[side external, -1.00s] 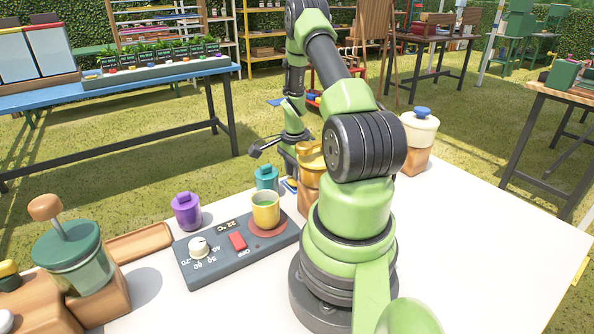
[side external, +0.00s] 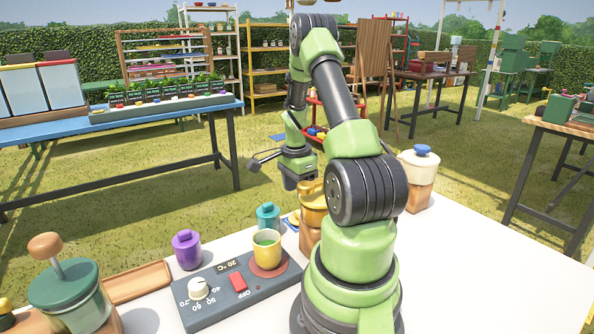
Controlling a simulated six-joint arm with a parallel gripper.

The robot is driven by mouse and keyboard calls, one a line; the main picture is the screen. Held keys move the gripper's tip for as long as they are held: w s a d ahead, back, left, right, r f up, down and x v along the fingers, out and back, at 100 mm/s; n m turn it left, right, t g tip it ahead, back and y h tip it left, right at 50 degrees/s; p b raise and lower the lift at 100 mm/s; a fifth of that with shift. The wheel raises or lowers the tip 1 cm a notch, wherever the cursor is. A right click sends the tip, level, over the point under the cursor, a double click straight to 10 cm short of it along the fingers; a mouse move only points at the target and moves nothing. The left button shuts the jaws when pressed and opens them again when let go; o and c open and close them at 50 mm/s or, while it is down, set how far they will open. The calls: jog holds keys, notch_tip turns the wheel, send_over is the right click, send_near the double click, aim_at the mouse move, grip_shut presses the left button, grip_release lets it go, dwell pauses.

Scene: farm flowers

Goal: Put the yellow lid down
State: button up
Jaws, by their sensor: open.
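My arm covers part of the jar's right side. My gripper (side external: 263,160) is open, up and to the left of the yellow lid and apart from it. Nothing shows between its fingers. A yellow cup (side external: 267,254) with green contents stands uncovered on the round reddish plate of the grey heater (side external: 210,315).
A teal jar (side external: 268,216) and a purple jar (side external: 187,249) stand behind the heater. A green-lidded glass jar (side external: 66,290) and a wooden tray (side external: 135,281) are at left. The white table (side external: 500,265) is clear at right.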

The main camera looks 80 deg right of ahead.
aim_at(297, 213)
jog(key=w+a+r+n+t, duration=0.1)
jog(key=w+a+r+n, duration=0.25)
jog(key=a+r, duration=0.25)
jog(key=w+a+r+n+t+h, duration=0.1)
jog(key=w+a+r+n+t, duration=0.1)
jog(key=a+r+n, duration=0.4)
jog(key=w+a+r+n+t, duration=0.1)
jog(key=w+a+r+n, duration=0.15)
jog(key=a+r, duration=0.35)
jog(key=s+a+r+n+t+y, duration=0.1)
jog(key=s+a+r+n, duration=0.1)
jog(key=a+n, duration=0.3)
jog(key=s+a+r+n+t+y, duration=0.2)
jog(key=s+a+n, duration=0.3)
jog(key=a, duration=0.3)
jog(key=shift+a+r+n+t, duration=0.35)
jog(key=shift+r+n, duration=0.15)
jog(key=shift+r, duration=0.2)
